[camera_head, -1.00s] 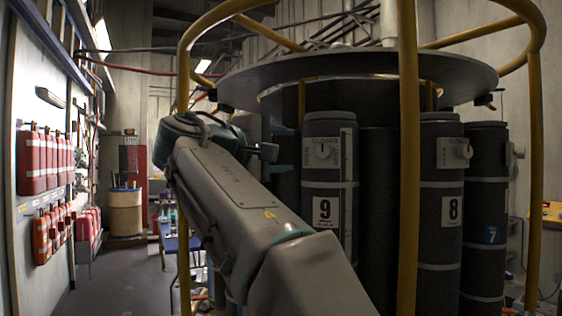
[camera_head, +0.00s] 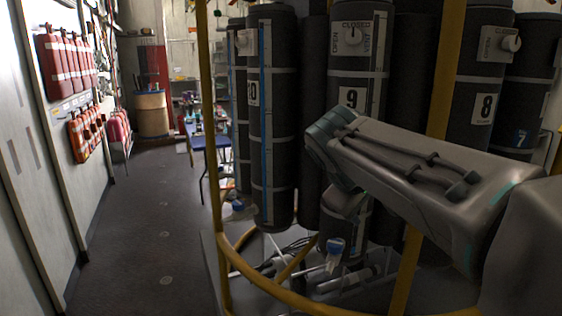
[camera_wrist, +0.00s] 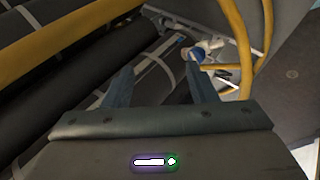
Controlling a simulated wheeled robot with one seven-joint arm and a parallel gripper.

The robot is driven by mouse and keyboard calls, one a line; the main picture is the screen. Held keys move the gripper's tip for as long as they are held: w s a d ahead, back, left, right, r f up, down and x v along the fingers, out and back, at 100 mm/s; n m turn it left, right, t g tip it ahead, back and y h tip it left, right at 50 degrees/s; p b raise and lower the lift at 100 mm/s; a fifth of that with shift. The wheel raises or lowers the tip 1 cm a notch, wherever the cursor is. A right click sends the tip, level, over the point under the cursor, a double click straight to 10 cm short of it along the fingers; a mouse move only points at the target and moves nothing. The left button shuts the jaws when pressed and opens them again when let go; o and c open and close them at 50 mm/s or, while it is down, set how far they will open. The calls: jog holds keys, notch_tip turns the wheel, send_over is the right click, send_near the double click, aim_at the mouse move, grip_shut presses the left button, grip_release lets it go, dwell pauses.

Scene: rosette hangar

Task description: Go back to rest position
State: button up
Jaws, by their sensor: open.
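My gripper (camera_wrist: 160,85) shows in the wrist view with its two grey-blue fingers apart and nothing between them. Beyond the fingers lie a dark cylinder with a light strip and the yellow frame tubing. In the head view my arm reaches in from the lower right across the rosette. My gripper is hidden there behind the arm. The dark rosette cylinders stand upright, among them bottle 9 (camera_head: 355,60), bottle 8 (camera_head: 478,75) and bottle 10 (camera_head: 272,110). Bottle 9 has a white knob near its top marked CLOSED.
A yellow tube frame (camera_head: 212,130) surrounds the cylinders, close to my arm. Red canisters (camera_head: 65,65) hang on the left wall. A barrel (camera_head: 151,113) and a blue table (camera_head: 205,140) stand farther back. The floor (camera_head: 140,240) along the left is clear.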

jog(key=s+f+m+g+y, duration=0.3)
jog(key=s+f+m+y, duration=0.2)
jog(key=s+f, duration=1.2)
notch_tip(320, 180, down, 4)
jog(key=shift+s+a+r+m+g, duration=0.25)
jog(key=shift+s+a+m+g, duration=0.05)
jog(key=shift+m, duration=0.7)
